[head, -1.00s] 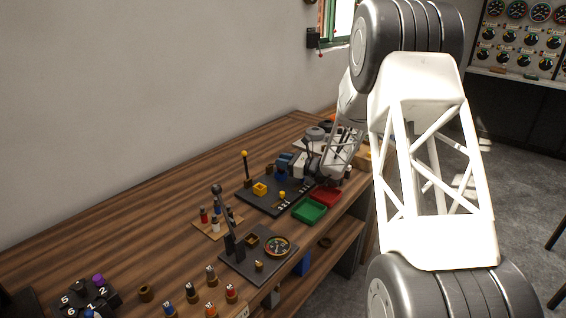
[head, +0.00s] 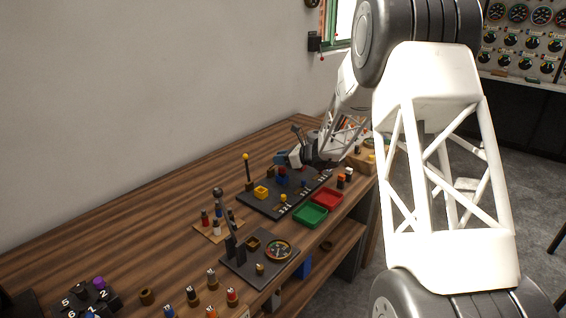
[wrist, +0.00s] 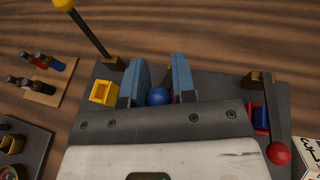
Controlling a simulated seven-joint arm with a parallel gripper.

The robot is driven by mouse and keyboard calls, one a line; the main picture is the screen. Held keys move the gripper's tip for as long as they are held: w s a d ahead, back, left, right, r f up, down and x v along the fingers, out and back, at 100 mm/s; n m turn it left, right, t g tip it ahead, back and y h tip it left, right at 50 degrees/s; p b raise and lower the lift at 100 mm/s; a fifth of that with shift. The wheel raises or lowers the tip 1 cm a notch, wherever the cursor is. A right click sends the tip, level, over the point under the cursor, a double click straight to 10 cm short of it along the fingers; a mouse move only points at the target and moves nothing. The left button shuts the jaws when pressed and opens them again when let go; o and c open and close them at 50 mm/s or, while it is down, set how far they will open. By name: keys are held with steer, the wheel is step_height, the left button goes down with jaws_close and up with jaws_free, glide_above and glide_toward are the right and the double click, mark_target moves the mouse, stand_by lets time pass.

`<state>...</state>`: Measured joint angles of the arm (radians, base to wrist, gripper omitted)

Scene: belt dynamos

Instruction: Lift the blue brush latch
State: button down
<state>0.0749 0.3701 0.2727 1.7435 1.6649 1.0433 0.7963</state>
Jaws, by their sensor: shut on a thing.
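The blue ball-shaped knob (wrist: 157,97), which I take for the brush latch, shows between the two blue fingers of my gripper (wrist: 158,82) in the wrist view. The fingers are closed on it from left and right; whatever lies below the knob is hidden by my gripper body. In the head view my gripper (head: 281,158) is over the far part of the dark dynamo board (head: 262,204). I cannot tell from these frames how far the latch is raised.
A yellow block (wrist: 103,92) and a yellow-topped post (wrist: 88,30) stand left of the fingers. A red ball (wrist: 279,153) is at the right. Green (head: 310,215) and red (head: 327,199) trays sit in front of the board. Bare table lies behind.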

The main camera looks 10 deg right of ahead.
steer(key=w+a+r+m+g+h, duration=0.1)
steer(key=w+a+g+h, duration=0.3)
steer(key=a+h, duration=0.1)
steer(key=shift+w+r, duration=0.15)
stand_by(1.1)
steer(key=shift+w, duration=0.1)
steer(key=shift+d+r, duration=0.1)
steer(key=shift+d, duration=0.05)
stand_by(0.7)
steer(key=c, duration=1)
jaws_free()
steer(key=shift+r, duration=0.2)
steer(key=shift+v, duration=3.8)
